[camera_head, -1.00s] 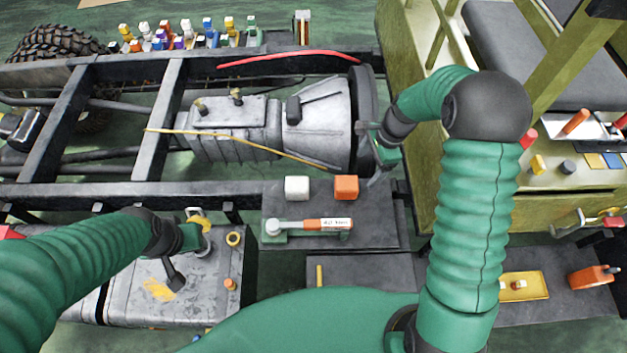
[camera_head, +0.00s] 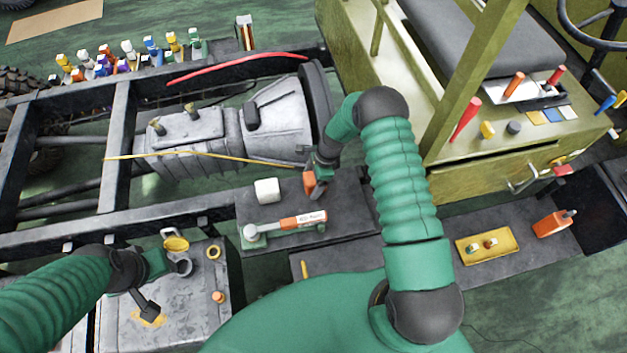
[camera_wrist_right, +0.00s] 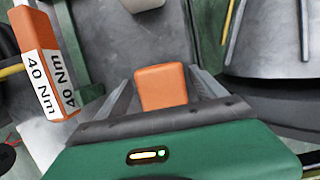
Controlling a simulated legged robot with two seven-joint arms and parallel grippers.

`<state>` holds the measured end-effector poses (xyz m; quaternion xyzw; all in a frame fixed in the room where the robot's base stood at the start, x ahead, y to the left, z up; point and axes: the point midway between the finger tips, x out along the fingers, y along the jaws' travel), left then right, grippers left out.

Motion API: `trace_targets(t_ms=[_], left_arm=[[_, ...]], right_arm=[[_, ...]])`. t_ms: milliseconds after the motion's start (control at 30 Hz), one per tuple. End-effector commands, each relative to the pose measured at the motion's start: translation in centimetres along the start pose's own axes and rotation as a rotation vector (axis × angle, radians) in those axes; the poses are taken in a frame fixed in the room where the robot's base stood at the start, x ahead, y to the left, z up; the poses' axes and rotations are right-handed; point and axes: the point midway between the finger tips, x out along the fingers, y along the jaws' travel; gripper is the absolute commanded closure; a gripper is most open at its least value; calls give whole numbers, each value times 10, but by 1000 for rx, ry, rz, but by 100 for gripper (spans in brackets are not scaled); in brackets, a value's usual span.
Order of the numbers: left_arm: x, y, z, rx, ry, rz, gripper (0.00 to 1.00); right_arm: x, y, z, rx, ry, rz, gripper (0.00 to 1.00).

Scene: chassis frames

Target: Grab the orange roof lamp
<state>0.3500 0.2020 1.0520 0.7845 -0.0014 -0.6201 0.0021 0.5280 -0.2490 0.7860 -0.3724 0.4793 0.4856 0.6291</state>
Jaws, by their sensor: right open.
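The orange roof lamp (camera_head: 310,184) is a small orange block on the dark grey shelf beside the frame rail. My right gripper (camera_head: 309,170) is over it and partly hides it in the head view. In the right wrist view the lamp (camera_wrist_right: 162,87) lies between the two open fingers of the right gripper (camera_wrist_right: 163,82), with a finger on each side. Whether the fingers touch it is not clear. My left gripper (camera_head: 160,268) is at the filler neck on the grey tank, and its jaw opening is unclear.
A white block (camera_head: 266,190) stands left of the lamp. A torque wrench with an orange handle (camera_head: 303,219) lies in front; its handle also shows in the right wrist view (camera_wrist_right: 36,55). The gearbox (camera_head: 200,140) is behind. A yellow tray (camera_head: 470,257) lies at the right.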

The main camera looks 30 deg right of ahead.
Motion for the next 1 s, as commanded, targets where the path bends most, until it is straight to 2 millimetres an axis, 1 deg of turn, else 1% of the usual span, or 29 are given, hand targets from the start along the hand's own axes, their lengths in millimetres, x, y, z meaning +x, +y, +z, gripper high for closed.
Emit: trace_targets(t_ms=[33, 100, 267, 300, 900, 1000], left_arm=[[-2, 0, 0, 0, 0, 0, 64], [-2, 0, 0, 0, -1, 0, 64], [-1, 0, 0, 0, -1, 0, 64], [-1, 0, 0, 0, -1, 0, 64], [-1, 0, 0, 0, -1, 0, 64], [-1, 0, 0, 0, -1, 0, 64]], right_arm=[[6, 0, 0, 0, -1, 1, 20], [12, -1, 0, 0, 0, 1, 20], [13, -1, 0, 0, 0, 0, 20], [13, -1, 0, 0, 0, 0, 21], [12, -1, 0, 0, 0, -1, 100], [11, -1, 0, -1, -1, -2, 100]])
